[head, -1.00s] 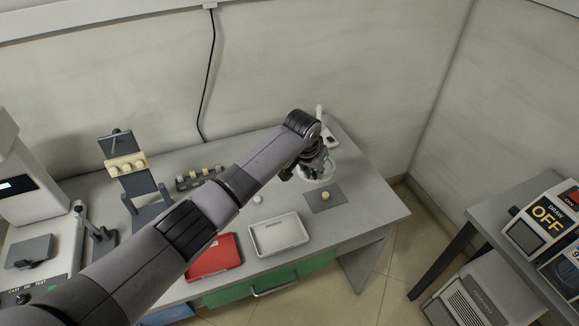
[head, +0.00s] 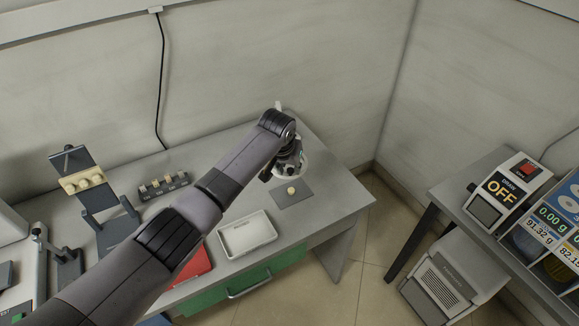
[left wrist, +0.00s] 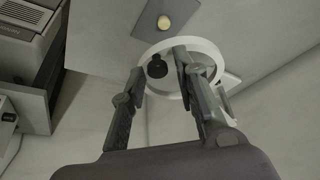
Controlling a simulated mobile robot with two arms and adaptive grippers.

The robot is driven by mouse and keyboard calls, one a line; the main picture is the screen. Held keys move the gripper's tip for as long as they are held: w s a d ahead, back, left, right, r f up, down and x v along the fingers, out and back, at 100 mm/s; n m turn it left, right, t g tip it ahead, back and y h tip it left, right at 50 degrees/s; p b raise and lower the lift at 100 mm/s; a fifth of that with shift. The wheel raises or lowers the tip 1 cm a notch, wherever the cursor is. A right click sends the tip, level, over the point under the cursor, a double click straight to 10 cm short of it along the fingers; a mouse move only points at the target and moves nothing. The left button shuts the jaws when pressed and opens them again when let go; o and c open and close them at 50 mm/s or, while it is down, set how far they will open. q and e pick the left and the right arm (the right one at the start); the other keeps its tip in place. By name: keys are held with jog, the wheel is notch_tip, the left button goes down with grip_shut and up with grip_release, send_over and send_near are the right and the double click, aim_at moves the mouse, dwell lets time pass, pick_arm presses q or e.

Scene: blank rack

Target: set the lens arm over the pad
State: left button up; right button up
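The lens arm's white ring (head: 293,172) is at the back right of the bench, mostly behind my left gripper. In the left wrist view the ring (left wrist: 213,50) is close, with a black knob (left wrist: 157,67) at its edge. The dark grey pad (head: 300,195) lies just in front of the ring, apart from it in the picture, with a small cream round piece (head: 291,190) on it. It also shows in the left wrist view (left wrist: 143,22). My left gripper (left wrist: 158,66) is open, with its fingers apart on either side of the knob. My right gripper is not in view.
A white tray (head: 222,243) and a red tray (head: 192,268) lie on the bench front. A dark stand (head: 90,195) with cream pieces and a small rack (head: 165,188) are at left. A side table with an OFF-labelled device (head: 497,197) stands right.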

pick_arm(q)
jog(key=shift+o, duration=0.6)
jog(key=shift+s+r, duration=0.1)
jog(key=v, duration=1.2)
